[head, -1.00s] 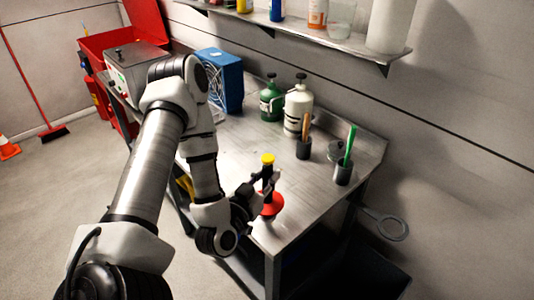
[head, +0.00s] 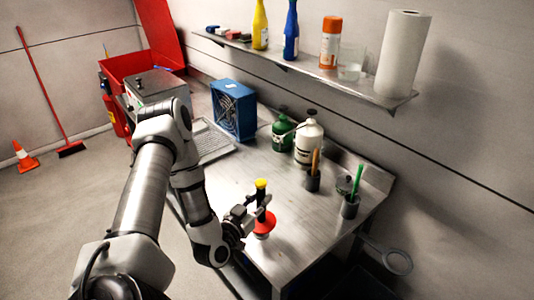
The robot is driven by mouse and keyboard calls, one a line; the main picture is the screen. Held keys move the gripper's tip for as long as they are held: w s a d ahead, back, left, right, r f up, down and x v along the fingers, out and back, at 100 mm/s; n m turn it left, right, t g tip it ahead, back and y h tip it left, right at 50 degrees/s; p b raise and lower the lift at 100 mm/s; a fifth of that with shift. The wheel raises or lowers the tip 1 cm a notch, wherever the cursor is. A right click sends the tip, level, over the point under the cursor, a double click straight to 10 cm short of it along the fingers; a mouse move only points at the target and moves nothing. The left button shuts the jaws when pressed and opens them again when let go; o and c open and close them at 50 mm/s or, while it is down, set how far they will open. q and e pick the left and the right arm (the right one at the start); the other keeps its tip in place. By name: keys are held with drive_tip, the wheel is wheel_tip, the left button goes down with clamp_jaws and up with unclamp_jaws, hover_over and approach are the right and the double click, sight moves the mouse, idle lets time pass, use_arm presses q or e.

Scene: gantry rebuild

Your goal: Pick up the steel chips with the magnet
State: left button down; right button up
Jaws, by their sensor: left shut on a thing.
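The magnet, a tool with a red flared base, a dark handle and a yellow top (head: 264,226), stands roughly upright over the front part of the steel bench (head: 235,185). My left gripper (head: 258,213) is shut on its dark handle. I cannot tell whether the red base touches the bench top or hovers just above it. I cannot make out any steel chips; the arm and gripper hide part of the bench. My right gripper is not in view.
Two cups with brushes (head: 350,206) stand right of the magnet. Green (head: 283,134) and white (head: 307,143) bottles stand behind. A blue fan box (head: 233,110) and a grey tray (head: 207,141) are further left. A wall shelf (head: 310,72) overhangs the back.

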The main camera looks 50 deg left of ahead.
use_arm(q)
drive_tip(key=a, duration=0.2)
drive_tip(key=a+p, duration=0.2)
drive_tip(key=a, duration=0.1)
drive_tip(key=shift+w+a, duration=0.25)
drive_tip(key=shift+a, duration=0.05)
drive_tip(key=shift+f, duration=0.1)
drive_tip(key=shift+f+b, duration=0.7)
drive_tip(key=shift+d+r, duration=0.1)
drive_tip(key=shift+r, duration=0.05)
